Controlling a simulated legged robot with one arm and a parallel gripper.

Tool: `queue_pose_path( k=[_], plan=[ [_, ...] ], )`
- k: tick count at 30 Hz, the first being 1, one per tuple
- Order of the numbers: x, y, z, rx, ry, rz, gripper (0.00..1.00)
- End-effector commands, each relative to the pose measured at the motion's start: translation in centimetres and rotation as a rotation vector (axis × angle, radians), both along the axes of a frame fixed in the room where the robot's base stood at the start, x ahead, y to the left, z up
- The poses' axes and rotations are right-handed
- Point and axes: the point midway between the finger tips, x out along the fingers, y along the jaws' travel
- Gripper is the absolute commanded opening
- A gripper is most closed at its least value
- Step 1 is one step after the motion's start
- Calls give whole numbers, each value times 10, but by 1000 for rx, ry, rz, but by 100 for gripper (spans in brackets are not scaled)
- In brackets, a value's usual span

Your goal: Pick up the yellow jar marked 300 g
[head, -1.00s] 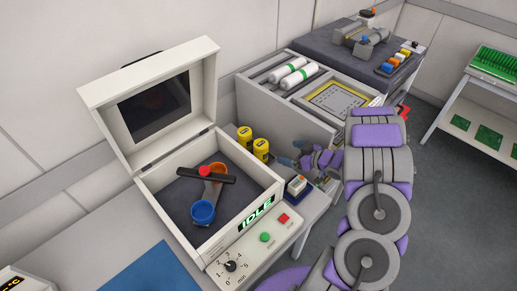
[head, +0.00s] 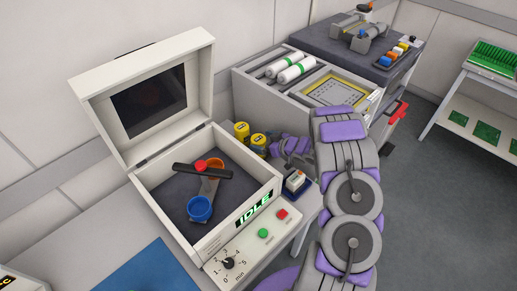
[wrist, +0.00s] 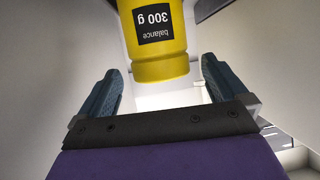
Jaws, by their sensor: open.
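The yellow jar marked "balance 300 g" (wrist: 155,40) fills the top middle of the wrist view, its label upside down. My gripper (wrist: 161,66) is open, with one dark finger on each side of the jar's near end. Gaps show between jar and fingers, and nothing is gripped.
The open white box (head: 268,178) marked IDLE holds a blue cup and an orange cup. A small block with an orange and white top (head: 295,181) sits at the counter's right edge, close below my arm. A grey trolley (head: 262,92) with white rolls stands behind the jars.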

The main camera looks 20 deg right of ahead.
Motion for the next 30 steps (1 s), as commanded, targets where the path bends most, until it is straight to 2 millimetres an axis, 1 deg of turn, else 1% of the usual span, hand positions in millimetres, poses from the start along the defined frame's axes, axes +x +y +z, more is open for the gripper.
queue_pose_path(
  k=[1,3,5,13,30],
  plan=[
    [8,5,-5,1,-2,4,100],
    [16,9,-9,1,-1,3,100],
    [21,11,-12,-1,1,2,100],
    [23,11,-12,0,1,0,99],
    [23,11,-11,0,1,0,44]
  ],
)
